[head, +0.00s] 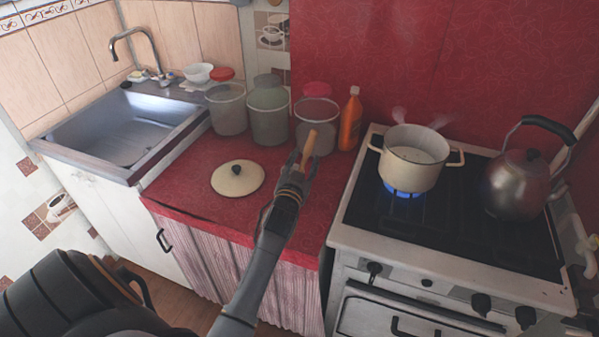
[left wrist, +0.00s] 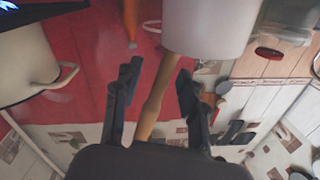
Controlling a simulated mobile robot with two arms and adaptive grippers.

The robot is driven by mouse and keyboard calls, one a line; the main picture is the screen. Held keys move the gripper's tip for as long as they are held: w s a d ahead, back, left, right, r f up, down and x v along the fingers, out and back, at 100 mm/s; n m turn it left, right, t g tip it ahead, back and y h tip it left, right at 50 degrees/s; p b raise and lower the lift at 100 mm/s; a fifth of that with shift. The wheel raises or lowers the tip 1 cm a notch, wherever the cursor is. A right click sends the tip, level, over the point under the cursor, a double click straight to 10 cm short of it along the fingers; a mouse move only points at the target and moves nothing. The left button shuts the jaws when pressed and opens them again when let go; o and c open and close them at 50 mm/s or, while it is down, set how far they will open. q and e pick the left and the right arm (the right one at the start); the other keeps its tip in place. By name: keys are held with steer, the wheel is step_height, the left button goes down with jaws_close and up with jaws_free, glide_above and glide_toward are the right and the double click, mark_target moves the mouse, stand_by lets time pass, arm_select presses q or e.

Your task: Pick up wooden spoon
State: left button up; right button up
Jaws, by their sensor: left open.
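The wooden spoon (head: 309,150) shows as a light brown shaft rising at a tilt from my left gripper (head: 297,164), in front of the right-hand jar. In the left wrist view the spoon (left wrist: 154,100) runs between the two dark fingers of the left gripper (left wrist: 157,73). The fingers are open, with a gap visible on both sides of the spoon. The far end of the spoon meets the edge of a pale jar (left wrist: 210,25) in that view; I cannot tell whether they touch. The lower part of the spoon is hidden by the gripper in the head view. My right gripper is not in view.
Several lidded jars (head: 268,112) and an orange bottle (head: 350,120) stand behind the gripper. A round lid (head: 238,178) lies on the red counter (head: 205,200). Right, a steaming pot (head: 412,165) sits over a blue flame, beside a kettle (head: 517,185). A sink (head: 125,130) is left.

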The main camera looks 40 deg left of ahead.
arm_select(q)
jaws_close()
steer(key=shift+r, duration=0.15)
